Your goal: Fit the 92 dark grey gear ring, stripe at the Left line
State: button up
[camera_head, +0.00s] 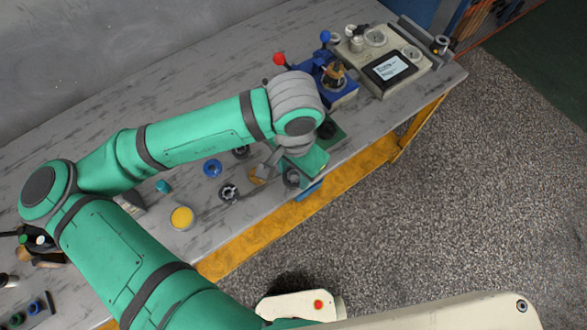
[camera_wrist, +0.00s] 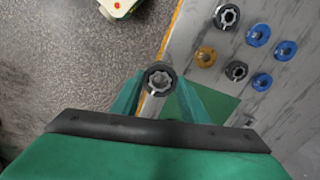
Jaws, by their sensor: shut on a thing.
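My gripper (camera_wrist: 160,84) is shut on a dark grey gear ring (camera_wrist: 158,76), which sits between its two green fingers in the wrist view. The ring shows a toothed inner opening facing the camera. In the head view the held ring (camera_head: 291,178) is near the front edge of the workbench, beside a green mat. Its stripe and any number cannot be made out. A blue fixture (camera_head: 345,94) with a metallic and brownish part in it stands farther right on the bench. No Left line can be made out.
Loose blue, orange and dark rings lie on the bench (camera_head: 120,165), among them an orange ring (camera_wrist: 206,57) and a dark ring (camera_wrist: 236,71). A yellow-topped round container (camera_head: 181,217) stands left. A beige device with a screen (camera_head: 390,67) stands at the right end.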

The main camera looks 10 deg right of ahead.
jog(key=shift+w+r, duration=0.1)
jog(key=shift+w, duration=0.05)
jog(key=shift+r, duration=0.15)
jog(key=shift+a+r, duration=0.1)
jog(key=shift+r, duration=0.45)
